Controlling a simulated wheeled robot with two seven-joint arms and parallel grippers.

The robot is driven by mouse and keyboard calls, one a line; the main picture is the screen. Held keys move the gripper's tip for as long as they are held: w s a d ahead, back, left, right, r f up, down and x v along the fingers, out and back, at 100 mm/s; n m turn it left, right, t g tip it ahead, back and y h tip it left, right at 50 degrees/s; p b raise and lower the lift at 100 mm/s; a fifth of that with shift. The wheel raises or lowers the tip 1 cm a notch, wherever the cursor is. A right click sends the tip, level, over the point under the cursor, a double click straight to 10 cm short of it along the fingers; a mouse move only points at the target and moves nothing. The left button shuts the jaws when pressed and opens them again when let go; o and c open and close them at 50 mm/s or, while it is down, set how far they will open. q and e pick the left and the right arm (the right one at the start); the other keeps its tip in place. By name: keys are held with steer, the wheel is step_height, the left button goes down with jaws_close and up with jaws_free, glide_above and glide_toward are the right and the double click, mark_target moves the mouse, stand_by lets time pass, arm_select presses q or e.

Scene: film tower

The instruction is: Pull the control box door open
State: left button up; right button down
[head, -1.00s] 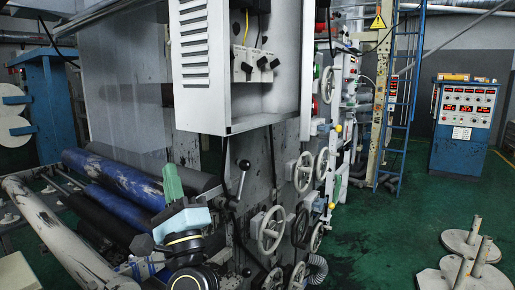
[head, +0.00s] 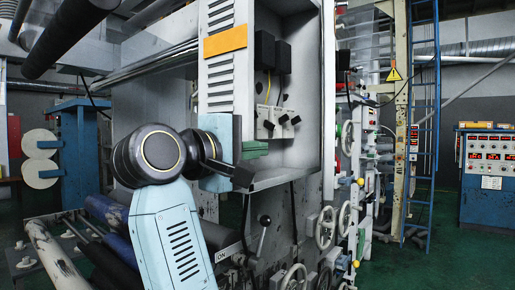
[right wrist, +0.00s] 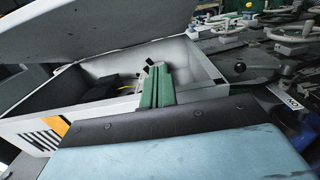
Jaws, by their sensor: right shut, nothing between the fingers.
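The control box (head: 290,160) is a pale grey metal case with a louvred side and an orange label. Its front is open, and black knobs, dark blocks and yellow wire show inside. The door (head: 328,100) stands swung out on the right, seen nearly edge-on. In the right wrist view the door (right wrist: 110,32) is a broad grey panel across the top, standing away from the case (right wrist: 195,62). My right gripper (head: 256,149) has green fingers, shut and empty, by the lower left of the opening. They also show in the wrist view (right wrist: 158,85), apart from the door. My left gripper is not in view.
Handwheels (head: 325,228) and a black-knobbed lever (head: 264,222) sit below the box. Blue and dark rollers (head: 105,212) lie at lower left. A blue ladder (head: 424,120) and a blue control console (head: 487,175) stand to the right, with green floor between.

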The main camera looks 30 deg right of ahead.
steer(key=x, duration=0.7)
steer(key=shift+d+p, duration=0.35)
steer(key=shift+p, duration=0.1)
steer(key=shift+w+d+f, duration=0.1)
